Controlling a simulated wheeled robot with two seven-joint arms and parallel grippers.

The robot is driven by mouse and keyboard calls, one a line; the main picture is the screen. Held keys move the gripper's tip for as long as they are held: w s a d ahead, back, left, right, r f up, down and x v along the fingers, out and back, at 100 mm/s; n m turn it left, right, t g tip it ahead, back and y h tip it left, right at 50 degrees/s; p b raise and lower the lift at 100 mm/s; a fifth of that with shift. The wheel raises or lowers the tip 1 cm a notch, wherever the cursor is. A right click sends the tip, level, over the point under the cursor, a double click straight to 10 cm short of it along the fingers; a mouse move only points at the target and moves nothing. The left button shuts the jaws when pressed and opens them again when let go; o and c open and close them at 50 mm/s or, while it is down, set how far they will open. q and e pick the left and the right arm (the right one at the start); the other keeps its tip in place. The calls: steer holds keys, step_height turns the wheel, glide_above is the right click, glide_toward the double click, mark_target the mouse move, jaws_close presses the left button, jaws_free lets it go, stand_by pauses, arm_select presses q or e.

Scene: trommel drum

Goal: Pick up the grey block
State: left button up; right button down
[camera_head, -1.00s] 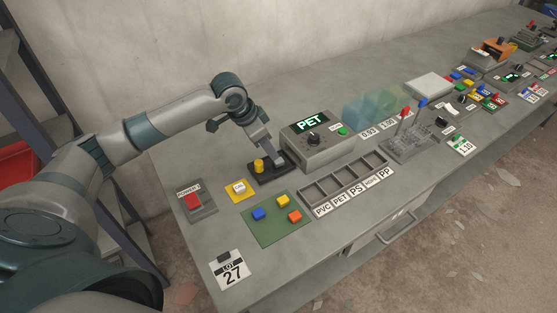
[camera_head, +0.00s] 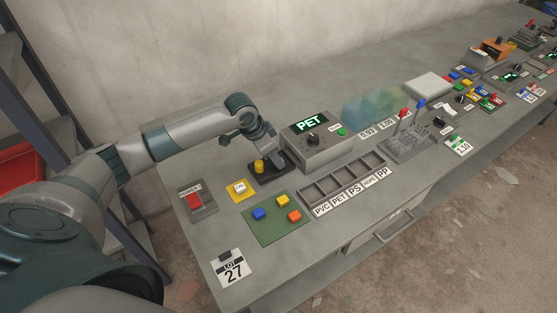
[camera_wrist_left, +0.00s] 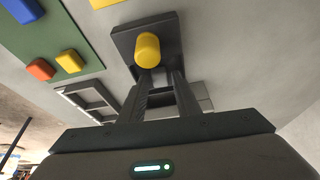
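My left gripper (camera_head: 274,152) is low over the right part of a small black stand (camera_head: 259,176), beside its yellow knob (camera_head: 259,166). In the left wrist view the fingers (camera_wrist_left: 161,78) are apart, pointing at the black stand (camera_wrist_left: 121,42), with the yellow knob (camera_wrist_left: 148,48) just beyond their tips. A grey surface shows between the fingers, but I cannot tell whether it is the grey block or whether the fingers grip it. In the head view the gripper hides that spot. My right gripper is not in view.
A grey box with a PET display (camera_head: 318,146) stands close to the right of the gripper. A divided tray (camera_head: 343,178) is in front of it. A green mat (camera_head: 276,228) holds blue, yellow and orange blocks. A red power switch (camera_head: 196,202) is at the left.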

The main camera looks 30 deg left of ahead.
arm_select(q)
steer(key=shift+w+d+f, duration=0.1)
steer(key=shift+f, duration=0.2)
jaws_close()
steer(key=shift+r, duration=0.2)
